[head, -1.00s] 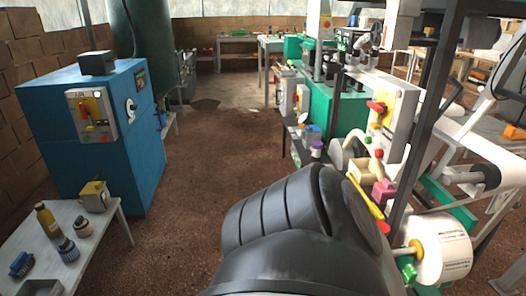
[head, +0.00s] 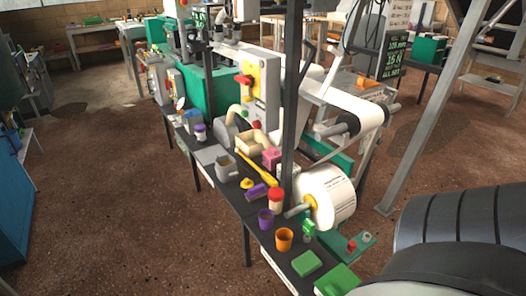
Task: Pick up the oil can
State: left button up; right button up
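No thing in view is clearly an oil can. A small grey vessel with a side handle (head: 226,167) stands on the dark bench (head: 232,197) left of the middle; it is too small to tell what it is. Neither of my grippers shows.
The bench also holds an orange cup (head: 284,239), a purple cup (head: 266,219), a red-lidded jar (head: 276,200), green blocks (head: 307,263) and a white paper roll (head: 329,196). A dark post rises from it. Brown floor (head: 120,200) lies open to the left.

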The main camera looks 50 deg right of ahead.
aim_at(226, 167)
jog(key=i, duration=3.65)
jog(key=z, duration=2.45)
